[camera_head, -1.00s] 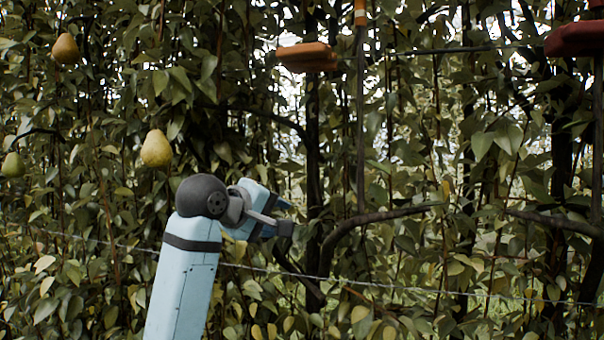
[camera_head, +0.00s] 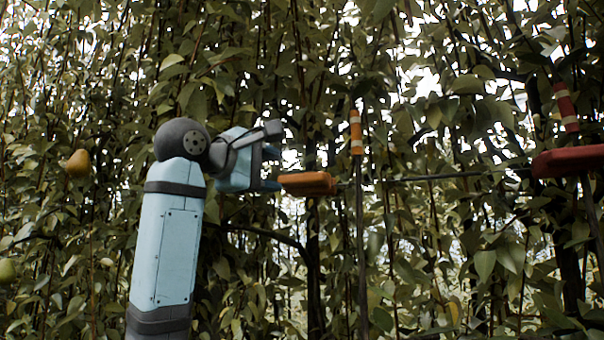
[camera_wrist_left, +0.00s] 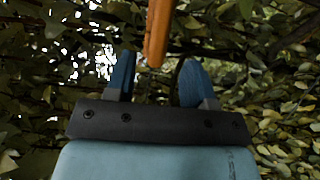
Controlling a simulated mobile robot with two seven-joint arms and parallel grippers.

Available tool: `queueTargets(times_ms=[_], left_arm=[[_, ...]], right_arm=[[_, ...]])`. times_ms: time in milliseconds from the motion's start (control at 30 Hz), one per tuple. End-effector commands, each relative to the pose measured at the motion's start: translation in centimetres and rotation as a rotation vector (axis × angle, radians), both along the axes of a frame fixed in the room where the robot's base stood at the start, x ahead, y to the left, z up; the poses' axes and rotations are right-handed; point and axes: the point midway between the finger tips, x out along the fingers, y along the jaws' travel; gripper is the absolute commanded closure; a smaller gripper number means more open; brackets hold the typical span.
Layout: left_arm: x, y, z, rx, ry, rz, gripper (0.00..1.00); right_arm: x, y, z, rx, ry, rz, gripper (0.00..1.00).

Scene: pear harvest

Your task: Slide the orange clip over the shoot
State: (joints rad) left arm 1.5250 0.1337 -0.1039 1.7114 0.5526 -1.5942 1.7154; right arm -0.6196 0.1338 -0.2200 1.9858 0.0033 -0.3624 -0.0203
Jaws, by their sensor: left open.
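The orange clip (camera_head: 308,183) lies level in front of the foliage in the head view, with its left end at my left gripper's fingertips. My left gripper (camera_head: 274,168) is open, with blue fingers pointing right toward the clip. In the left wrist view, the orange clip (camera_wrist_left: 159,28) reaches down from the top edge, its near end in line with the gap between the open fingers (camera_wrist_left: 156,68). I cannot tell whether they touch it. An upright shoot (camera_head: 361,225) with an orange and white band (camera_head: 356,132) stands right of the clip. My right gripper is not in view.
A red clip (camera_head: 568,161) is at the right edge, near a red-banded shoot (camera_head: 566,107). A thin dark wire (camera_head: 440,177) runs between the two clips. Pears (camera_head: 78,163) hang at the left. Dense leaves and branches fill the background.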

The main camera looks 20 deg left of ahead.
Motion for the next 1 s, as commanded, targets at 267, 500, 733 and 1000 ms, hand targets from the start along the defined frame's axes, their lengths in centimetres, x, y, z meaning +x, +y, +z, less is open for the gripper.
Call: queueTargets(times_ms=[267,500,733,1000], left_arm=[[5.2,-2.4,0.3,0.001,0.002,0.0,0.51],[7.5,-3.4,0.1,0.001,0.0,0.0,0.51],[7.8,-3.6,0.0,0.001,0.0,0.0,0.51],[7.8,-3.5,0.0,0.001,0.0,0.0,0.88]], right_arm=[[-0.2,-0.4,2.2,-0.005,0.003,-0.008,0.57],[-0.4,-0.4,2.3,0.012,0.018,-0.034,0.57],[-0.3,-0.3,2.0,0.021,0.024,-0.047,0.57],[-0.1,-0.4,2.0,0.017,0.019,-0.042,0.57]])
